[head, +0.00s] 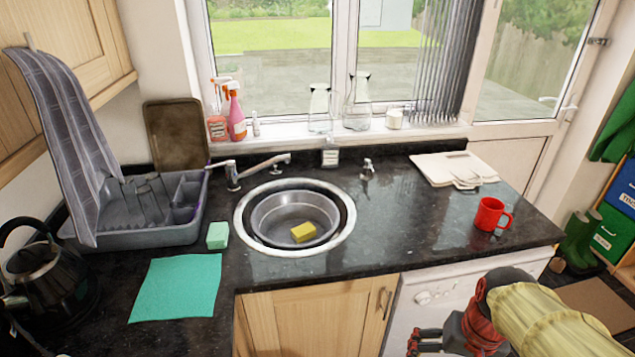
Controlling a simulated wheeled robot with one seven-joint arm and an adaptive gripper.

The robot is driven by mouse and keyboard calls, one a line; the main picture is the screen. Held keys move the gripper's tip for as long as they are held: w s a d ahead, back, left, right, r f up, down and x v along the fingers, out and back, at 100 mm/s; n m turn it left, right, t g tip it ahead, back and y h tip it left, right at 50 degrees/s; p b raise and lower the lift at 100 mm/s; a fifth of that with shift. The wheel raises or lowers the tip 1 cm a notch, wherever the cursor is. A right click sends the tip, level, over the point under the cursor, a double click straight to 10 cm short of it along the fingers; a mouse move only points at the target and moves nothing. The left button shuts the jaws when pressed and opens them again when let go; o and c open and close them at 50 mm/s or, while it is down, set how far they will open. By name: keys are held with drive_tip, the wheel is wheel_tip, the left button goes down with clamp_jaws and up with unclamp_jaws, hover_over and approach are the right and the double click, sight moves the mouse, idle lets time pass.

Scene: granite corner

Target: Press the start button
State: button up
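A white appliance (400,317) stands under the counter at the lower right, beside the wooden cupboard. A round pale knob (424,298) shows on the left of its front panel. I cannot make out which part is the start button; my arm hides some of the appliance front. My gripper (413,342) is at the bottom of the head view, in front of the appliance and lower in the picture than the knob. Its dark fingers point left. Nothing shows in them, but their gap is too small to judge.
The dark granite counter (370,231) overhangs the appliance. A red mug (490,214) stands near its front right edge. A round sink (290,216) with a yellow sponge (303,232) is left of it. Green boots (582,238) and crates stand at far right.

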drive_tip(key=a+r+n+t, duration=0.4)
drive_tip(key=a+r, duration=0.5)
drive_tip(key=r, duration=0.2)
drive_tip(key=shift+a+n, duration=0.15)
drive_tip(key=shift+n, duration=0.25)
drive_tip(key=shift+c, duration=0.9)
clamp_jaws()
idle(1.1)
